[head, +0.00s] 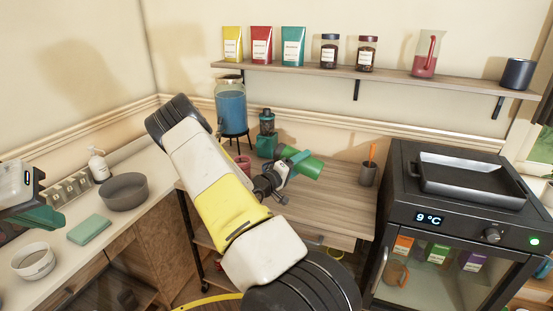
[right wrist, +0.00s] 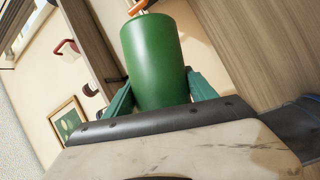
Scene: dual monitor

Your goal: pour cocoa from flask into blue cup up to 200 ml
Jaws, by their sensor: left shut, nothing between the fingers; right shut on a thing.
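The green flask (head: 308,167) is above the wooden table, lying over on its side in the head view. My right gripper (head: 291,161) is shut on it. In the right wrist view the flask (right wrist: 155,62) sits between the two teal fingers; its mouth and contents are hidden. My left gripper (head: 48,217) is shut and empty at the left edge, over the side counter. I cannot clearly make out a blue cup; my right arm covers part of the table. A reddish cup (head: 243,162) stands behind the arm.
A blender (head: 267,135) and a dispenser of blue liquid (head: 231,108) stand at the table's back. A dark holder (head: 368,174) stands at its right, beside the black oven-like appliance (head: 400,205). The table's front right (head: 325,208) is clear. A grey bowl (head: 123,191) sits on the left counter.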

